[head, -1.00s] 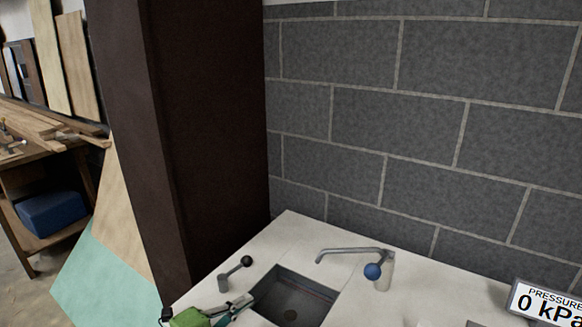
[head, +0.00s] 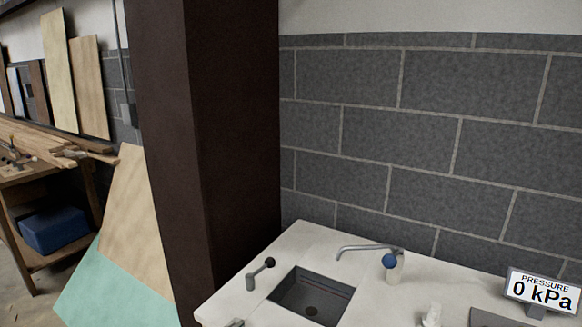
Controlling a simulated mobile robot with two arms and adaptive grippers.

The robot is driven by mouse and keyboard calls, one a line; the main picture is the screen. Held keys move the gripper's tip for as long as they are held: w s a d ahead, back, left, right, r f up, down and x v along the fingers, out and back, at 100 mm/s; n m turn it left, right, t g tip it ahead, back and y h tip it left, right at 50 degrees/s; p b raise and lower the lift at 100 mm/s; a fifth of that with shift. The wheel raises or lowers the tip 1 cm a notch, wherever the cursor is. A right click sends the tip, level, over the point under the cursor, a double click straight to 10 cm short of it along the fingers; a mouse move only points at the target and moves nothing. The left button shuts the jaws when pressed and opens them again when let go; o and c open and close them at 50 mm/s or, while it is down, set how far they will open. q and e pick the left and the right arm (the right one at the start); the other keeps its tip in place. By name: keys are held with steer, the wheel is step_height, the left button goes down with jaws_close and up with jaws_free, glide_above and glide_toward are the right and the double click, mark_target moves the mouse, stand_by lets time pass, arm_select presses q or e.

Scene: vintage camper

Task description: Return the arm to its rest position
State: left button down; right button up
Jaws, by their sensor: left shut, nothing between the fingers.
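Only a small grey tip of my left gripper (head: 235,323) shows, at the bottom edge of the head view. It is in front of the sink's near left corner and is shut, with nothing seen in it. The rest of my left arm is out of frame. My right gripper is not in view.
A white counter (head: 375,290) holds a sink (head: 311,296), a black-knobbed lever (head: 262,270) and a faucet with a blue knob (head: 390,261). A pressure display (head: 545,292) reads 0 kPa. A dark brown pillar (head: 215,130) stands left of the counter, before a grey block wall (head: 400,180).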

arm_select(q)
steer(key=s+a+f+n+g+y, duration=0.2)
steer(key=s+a+f+n+y, duration=0.15)
steer(key=s+n+y, duration=0.35)
steer(key=s+a+f+n+g+y, duration=0.1)
steer(key=s+a+f+n+y, duration=0.15)
steer(key=s+f+n, duration=0.45)
steer(key=s+a+f+n+g, duration=0.1)
steer(key=s+n+g, duration=0.25)
steer(key=s, duration=0.55)
steer(key=s+f+n+g, duration=0.2)
steer(key=s+g, duration=0.2)
steer(key=s, duration=0.6)
step_height(320, 180, down, 26)
steer(key=s+r+g, duration=0.1)
steer(key=g, duration=0.1)
steer(key=s+a+f, duration=0.3)
steer(key=s+f, duration=1.4)
steer(key=shift+s+g, duration=0.15)
steer(key=shift+g, duration=0.2)
